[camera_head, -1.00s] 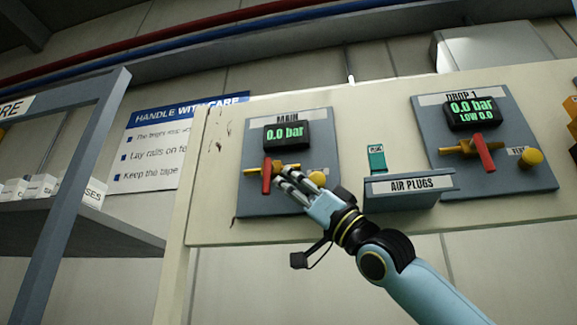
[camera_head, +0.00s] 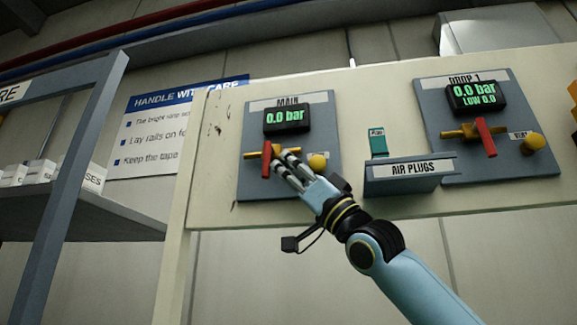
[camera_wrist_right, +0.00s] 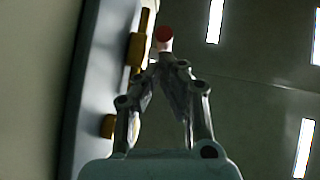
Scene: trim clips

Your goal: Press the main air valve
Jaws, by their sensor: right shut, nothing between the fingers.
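The main air valve is on the grey MAIN panel (camera_head: 305,185). It has a brass body (camera_head: 252,155) and a red handle (camera_head: 267,160) hanging down. The display (camera_head: 286,119) above it reads 0.0 bar. My right gripper (camera_head: 279,160) is shut and empty, its fingertips just right of the red handle; I cannot tell whether they touch it. In the right wrist view the shut fingertips (camera_wrist_right: 168,62) point at the handle's round red end (camera_wrist_right: 163,35), with brass fittings (camera_wrist_right: 140,48) to the left. My left gripper is not in view.
A yellow knob (camera_head: 317,161) sits right of my fingers on the MAIN panel. The AIR PLUGS box (camera_head: 405,180) and the DROP 1 panel (camera_head: 490,160), with its own red-handled valve, are further right. A shelf frame (camera_head: 75,170) stands at left.

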